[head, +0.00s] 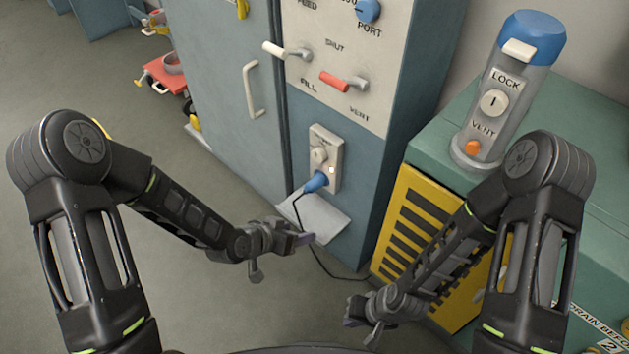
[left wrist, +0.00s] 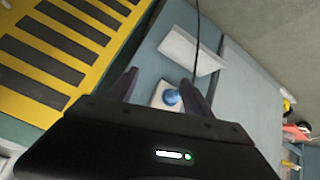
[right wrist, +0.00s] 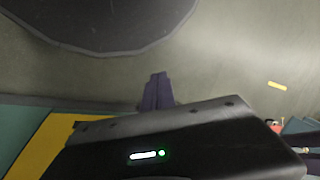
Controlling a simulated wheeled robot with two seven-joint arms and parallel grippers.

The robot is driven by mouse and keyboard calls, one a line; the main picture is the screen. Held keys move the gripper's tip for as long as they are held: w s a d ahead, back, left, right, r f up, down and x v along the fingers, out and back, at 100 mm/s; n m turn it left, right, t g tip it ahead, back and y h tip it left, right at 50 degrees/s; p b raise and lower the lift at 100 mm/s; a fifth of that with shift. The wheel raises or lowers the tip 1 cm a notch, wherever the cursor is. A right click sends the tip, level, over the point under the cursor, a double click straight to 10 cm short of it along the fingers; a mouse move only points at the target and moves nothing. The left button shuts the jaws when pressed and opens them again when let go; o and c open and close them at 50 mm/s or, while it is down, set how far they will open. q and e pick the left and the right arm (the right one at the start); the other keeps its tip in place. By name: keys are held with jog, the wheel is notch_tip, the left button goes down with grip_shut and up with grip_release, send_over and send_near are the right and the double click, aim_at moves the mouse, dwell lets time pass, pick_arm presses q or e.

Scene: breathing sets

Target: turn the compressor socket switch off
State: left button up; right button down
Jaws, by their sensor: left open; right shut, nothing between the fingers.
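The compressor socket (head: 336,146) is a beige plate low on the blue-grey cabinet front. The knob's setting is too small to tell. My left gripper (head: 300,239) is open and empty, below and left of the socket. In the left wrist view the socket (left wrist: 158,97) and blue plug (left wrist: 172,97) show between its fingers, farther off. My right gripper (head: 358,322) is shut and empty, low before the yellow grille.
Above the socket, a panel (head: 385,60) carries a white lever (head: 285,50), a red lever (head: 343,81) and a blue knob (head: 368,10). A yellow slatted grille (head: 408,185) and a blue-capped cylinder (head: 520,85) stand right. Open floor (head: 210,300) lies left.

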pick_arm(q)
jog(key=w+f+m+t+h+b, duration=0.15)
jog(key=w+m+t+b, duration=0.3)
jog(key=w+b, duration=0.6)
jog(key=m+t+h+b, duration=0.2)
jog(key=m+h+b, duration=0.3)
jog(key=m+b, duration=0.75)
send_near(317, 157)
jog(key=d+n+b, duration=0.1)
jog(key=n, duration=0.1)
jog(key=shift+w+r+y, duration=0.1)
jog(key=shift+w+y, duration=0.15)
jog(key=shift+w, duration=0.1)
pick_arm(e)
notch_tip(317, 157, down, 28)
jog(key=w+d, duration=0.1)
jog(key=w, duration=0.1)
jog(key=shift+r+t, duration=0.2)
jog(key=shift+t, duration=0.1)
pick_arm(q)
jog(key=b+x, duration=0.2)
jog(key=x, duration=0.5)
jog(key=shift+w, duration=0.1)
jog(key=shift+w+d, duration=0.2)
jog(key=shift+w, duration=0.1)
pick_arm(e)
jog(key=shift+w+d+f, duration=0.1)
jog(key=shift+w+f, duration=0.15)
jog(key=shift+f, duration=0.8)
